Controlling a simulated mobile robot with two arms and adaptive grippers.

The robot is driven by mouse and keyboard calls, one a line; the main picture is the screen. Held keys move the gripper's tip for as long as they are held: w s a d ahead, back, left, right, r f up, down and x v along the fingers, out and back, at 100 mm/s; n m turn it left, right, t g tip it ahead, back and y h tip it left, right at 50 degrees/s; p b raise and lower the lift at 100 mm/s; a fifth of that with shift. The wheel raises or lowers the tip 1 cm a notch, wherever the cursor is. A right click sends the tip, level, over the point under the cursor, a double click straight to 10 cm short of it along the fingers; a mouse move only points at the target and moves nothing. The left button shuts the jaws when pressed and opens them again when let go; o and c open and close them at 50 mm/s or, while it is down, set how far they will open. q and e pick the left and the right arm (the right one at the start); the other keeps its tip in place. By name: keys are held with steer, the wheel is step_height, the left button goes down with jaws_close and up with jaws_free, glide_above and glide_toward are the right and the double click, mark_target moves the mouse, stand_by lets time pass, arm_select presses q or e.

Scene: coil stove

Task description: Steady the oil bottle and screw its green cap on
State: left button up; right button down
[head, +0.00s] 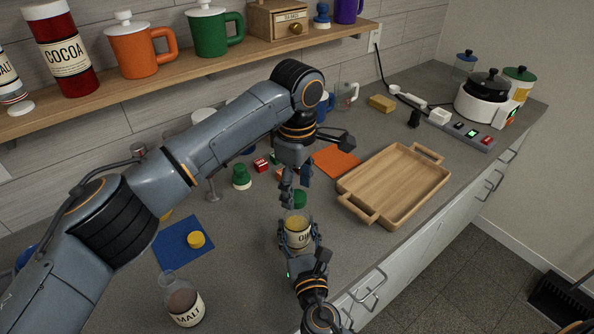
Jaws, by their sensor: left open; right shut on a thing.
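The oil bottle (298,236), clear with yellow contents and a label, stands upright near the counter's front edge. My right gripper (300,240) is shut around its body from the front. The green cap (300,199) shows at the top of the bottle, just below my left gripper's fingers. I cannot tell whether it sits on the bottle's mouth or just behind it. My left gripper (294,190) points down above the bottle, open, with its fingers close to the green cap. I cannot tell whether they touch it.
A wooden tray (395,187) lies right of the bottle. An orange mat (336,161) is behind. Another green-topped item (241,177) stands behind left. A shelf (200,68) overhangs the back.

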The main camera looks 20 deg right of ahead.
arm_select(q)
steer(key=shift+f, duration=0.75)
